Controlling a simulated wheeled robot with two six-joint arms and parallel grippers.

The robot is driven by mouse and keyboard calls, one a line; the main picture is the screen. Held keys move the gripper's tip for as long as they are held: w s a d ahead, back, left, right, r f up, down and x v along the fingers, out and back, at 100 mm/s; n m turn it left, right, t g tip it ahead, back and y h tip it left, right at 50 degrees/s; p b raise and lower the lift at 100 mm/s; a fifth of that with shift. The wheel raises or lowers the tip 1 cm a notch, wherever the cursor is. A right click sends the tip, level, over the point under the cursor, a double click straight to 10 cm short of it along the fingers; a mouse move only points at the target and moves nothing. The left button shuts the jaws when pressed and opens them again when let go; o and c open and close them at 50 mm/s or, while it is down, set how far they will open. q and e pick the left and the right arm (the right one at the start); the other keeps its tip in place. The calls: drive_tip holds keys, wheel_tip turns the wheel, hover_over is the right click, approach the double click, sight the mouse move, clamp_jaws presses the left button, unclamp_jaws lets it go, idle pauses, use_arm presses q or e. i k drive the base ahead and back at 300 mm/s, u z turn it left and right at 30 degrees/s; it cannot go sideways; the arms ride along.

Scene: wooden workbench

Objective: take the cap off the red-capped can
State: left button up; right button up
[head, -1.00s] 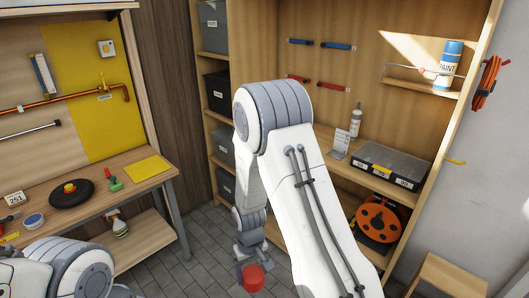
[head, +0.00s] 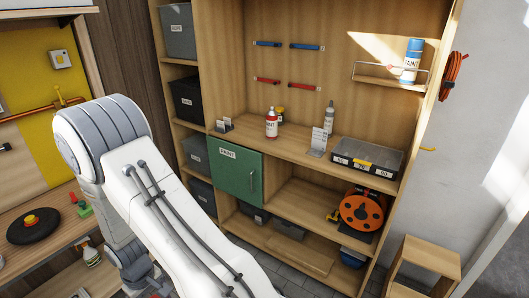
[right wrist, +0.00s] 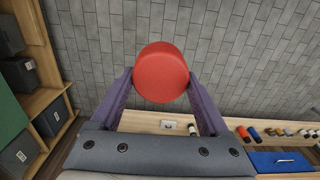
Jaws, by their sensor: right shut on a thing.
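My right gripper (right wrist: 160,80) is shut on a round red cap (right wrist: 161,72), held between the two fingers in the right wrist view, with grey floor behind it. A small red can (head: 271,123) with a white PAINT label stands upright on the cabinet counter, well away from the gripper. Its top looks pale and narrow, with no red cap visible on it. My left gripper is out of view.
A blue-capped paint can (head: 412,60) stands on the upper rail shelf. The counter also holds a white bottle (head: 329,118), a card stand and an organiser box (head: 367,158). Below are a green door (head: 235,175) and an orange reel (head: 362,210). A workbench stands at left.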

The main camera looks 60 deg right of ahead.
sight(272, 115)
drive_tip(key=i, duration=1.3)
drive_tip(key=z, duration=1)
drive_tip(key=i, duration=0.75)
drive_tip(key=z, duration=0.9)
